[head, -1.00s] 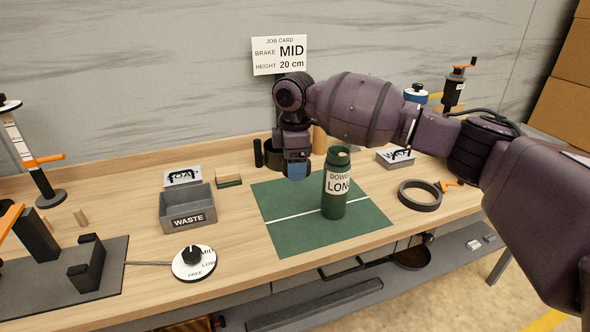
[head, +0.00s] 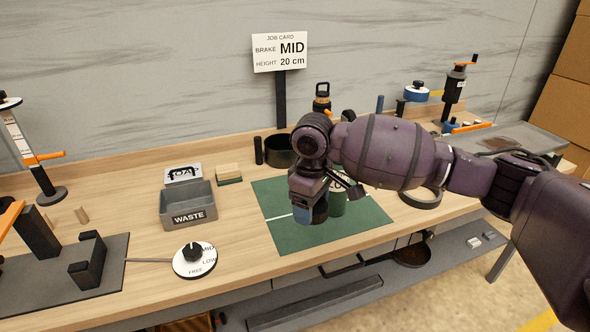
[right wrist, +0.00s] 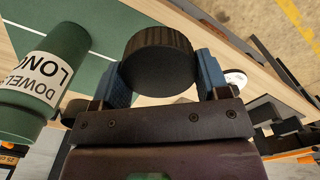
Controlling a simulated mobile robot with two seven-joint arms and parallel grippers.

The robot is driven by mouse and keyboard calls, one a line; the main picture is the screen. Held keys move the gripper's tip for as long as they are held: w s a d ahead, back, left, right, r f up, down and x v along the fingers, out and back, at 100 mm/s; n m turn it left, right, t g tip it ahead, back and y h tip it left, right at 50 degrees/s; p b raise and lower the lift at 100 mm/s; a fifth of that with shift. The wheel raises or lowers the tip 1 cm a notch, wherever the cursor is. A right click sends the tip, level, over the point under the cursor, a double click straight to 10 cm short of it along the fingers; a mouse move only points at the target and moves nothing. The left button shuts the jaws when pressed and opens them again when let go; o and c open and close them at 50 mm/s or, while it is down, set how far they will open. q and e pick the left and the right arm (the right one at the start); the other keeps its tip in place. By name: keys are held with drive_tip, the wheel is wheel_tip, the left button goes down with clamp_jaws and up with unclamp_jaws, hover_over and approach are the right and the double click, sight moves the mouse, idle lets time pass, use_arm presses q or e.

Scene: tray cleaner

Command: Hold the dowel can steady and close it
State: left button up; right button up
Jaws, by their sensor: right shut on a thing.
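The dowel can (head: 338,205) is dark green and stands on the green mat (head: 283,234). In the head view my right arm and gripper hide most of it. In the right wrist view the can (right wrist: 68,45) is at the left, with its white DOWEL LONG label showing. My right gripper (head: 312,212) is in front of and just left of the can. In the right wrist view its blue fingers are shut on a black ridged round lid (right wrist: 157,62). The lid is beside the can and apart from it. My left gripper is not in view.
A grey waste bin (head: 188,207) and a brake dial (head: 194,262) are left of the mat. A dark round bowl (head: 281,151) stands behind it. A black ring (head: 424,197) lies to the right. The mat's left part is clear.

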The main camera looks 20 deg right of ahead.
drive_tip(key=s+f+m, duration=0.3)
drive_tip(key=s+m, duration=0.5)
drive_tip(key=s, duration=0.3)
drive_tip(key=shift+s+d, duration=0.35)
drive_tip(key=shift+d, duration=0.2)
